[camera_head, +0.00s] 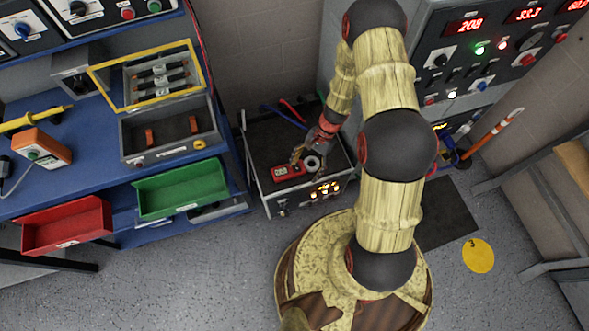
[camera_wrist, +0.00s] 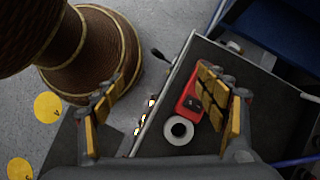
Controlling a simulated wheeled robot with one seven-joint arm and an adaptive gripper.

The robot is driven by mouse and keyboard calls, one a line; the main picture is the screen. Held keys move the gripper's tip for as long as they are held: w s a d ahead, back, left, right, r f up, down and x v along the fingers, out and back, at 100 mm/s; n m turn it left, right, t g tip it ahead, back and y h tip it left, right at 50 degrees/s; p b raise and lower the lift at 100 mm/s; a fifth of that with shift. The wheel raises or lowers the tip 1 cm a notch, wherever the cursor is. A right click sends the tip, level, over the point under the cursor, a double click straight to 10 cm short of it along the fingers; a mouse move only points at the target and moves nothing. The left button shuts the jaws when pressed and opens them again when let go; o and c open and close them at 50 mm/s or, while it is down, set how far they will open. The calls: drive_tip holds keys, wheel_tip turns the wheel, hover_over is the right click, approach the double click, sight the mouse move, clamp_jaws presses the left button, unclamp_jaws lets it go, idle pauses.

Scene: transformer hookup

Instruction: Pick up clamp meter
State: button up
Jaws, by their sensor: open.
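The clamp meter (camera_head: 288,171) is a red device with a small display, lying on the dark top of a grey cabinet (camera_head: 262,146). A pale ring (camera_head: 312,163) sits at its right end; I cannot tell whether it is the meter's jaw. In the wrist view the meter (camera_wrist: 187,101) is partly hidden by the right finger, and the ring (camera_wrist: 178,130) shows below it. My gripper (camera_head: 306,155) is open and empty, above the meter. In the wrist view its fingers (camera_wrist: 160,95) are spread wide, with the meter nearer the right finger.
Red and blue leads (camera_head: 292,112) lie at the back of the cabinet top. A blue bench with a green bin (camera_head: 181,190) and red bin (camera_head: 66,226) stands left. A panel with lit red displays (camera_head: 471,25) stands right. The cabinet's lit front controls (camera_head: 325,190) face the floor.

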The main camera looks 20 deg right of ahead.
wheel_tip(320, 180, down, 7)
drive_tip(key=w+m, duration=0.1)
drive_tip(key=m, duration=0.2)
drive_tip(key=m+t, duration=0.2)
drive_tip(key=t, duration=0.1)
hover_over(297, 166)
drive_tip(key=d, duration=0.3)
drive_tip(key=shift+s+a+f+h, duration=0.1)
drive_tip(key=shift+s+f+h, duration=0.1)
drive_tip(key=shift+f, duration=0.35)
drive_tip(key=shift+s+f+h, duration=0.1)
drive_tip(key=shift+f+h, duration=0.1)
drive_tip(key=shift+f, duration=0.35)
drive_tip(key=shift+f+m, duration=0.25)
drive_tip(key=shift+m, duration=0.15)
drive_tip(key=b+x, duration=0.1)
drive_tip(key=x, duration=0.1)
drive_tip(key=b+x, duration=0.1)
drive_tip(key=x, duration=0.2)
drive_tip(key=b+x, duration=0.1)
drive_tip(key=x, duration=0.1)
drive_tip(key=shift+w+a+f, duration=0.1)
drive_tip(key=shift+w+a, duration=0.1)
drive_tip(key=shift+a, duration=0.15)
drive_tip(key=c, duration=0.4)
drive_tip(key=c, duration=1.1)
